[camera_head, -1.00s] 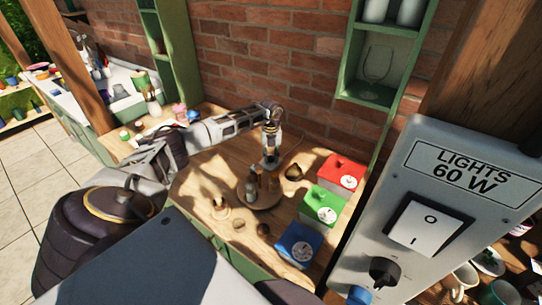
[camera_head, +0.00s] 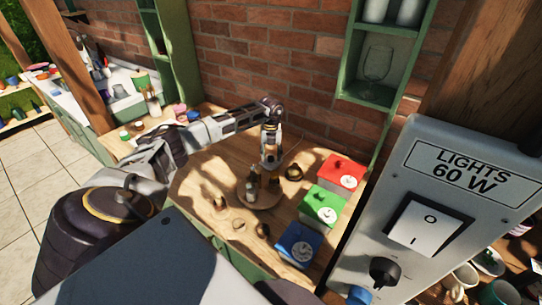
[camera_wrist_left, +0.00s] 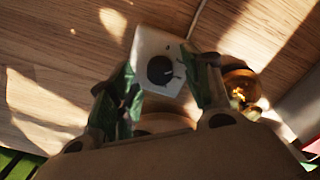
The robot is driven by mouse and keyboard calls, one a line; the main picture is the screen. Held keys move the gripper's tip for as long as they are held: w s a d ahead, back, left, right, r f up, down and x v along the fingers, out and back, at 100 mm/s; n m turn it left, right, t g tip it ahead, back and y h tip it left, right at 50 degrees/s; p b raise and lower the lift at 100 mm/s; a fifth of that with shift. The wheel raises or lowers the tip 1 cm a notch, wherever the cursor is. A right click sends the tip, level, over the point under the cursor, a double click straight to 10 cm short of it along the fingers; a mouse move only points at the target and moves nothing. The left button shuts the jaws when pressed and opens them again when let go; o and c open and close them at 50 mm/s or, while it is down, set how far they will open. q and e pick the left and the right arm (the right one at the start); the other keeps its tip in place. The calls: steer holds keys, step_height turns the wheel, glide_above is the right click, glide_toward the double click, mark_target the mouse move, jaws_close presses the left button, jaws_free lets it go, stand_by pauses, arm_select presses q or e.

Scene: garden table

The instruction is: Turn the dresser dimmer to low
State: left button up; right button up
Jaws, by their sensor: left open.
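In the left wrist view a small white box with a round dark knob (camera_wrist_left: 162,70), which looks like the dresser dimmer, lies on the wooden top. My left gripper (camera_wrist_left: 164,92) is open, with one finger on each side of the knob. I cannot tell whether the fingers touch it. In the head view my left gripper (camera_head: 269,162) points down over the dresser top (camera_head: 205,165), behind a round board with small bottles (camera_head: 252,185). The dimmer is mostly hidden there by the gripper and bottles. My right gripper is not in view.
Red (camera_head: 343,171), green (camera_head: 321,205) and blue (camera_head: 299,244) boxes stand right of the gripper. A brass-coloured bowl (camera_wrist_left: 240,84) sits close beside one finger. A brick wall (camera_head: 270,60) rises behind. A grey "LIGHTS 60 W" panel (camera_head: 440,215) with a switch and knob fills the right foreground.

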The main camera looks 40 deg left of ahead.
mark_target(271, 157)
arm_select(q)
step_height(271, 157, up, 11)
stand_by(0.6)
steer(key=shift+s, duration=0.1)
stand_by(0.6)
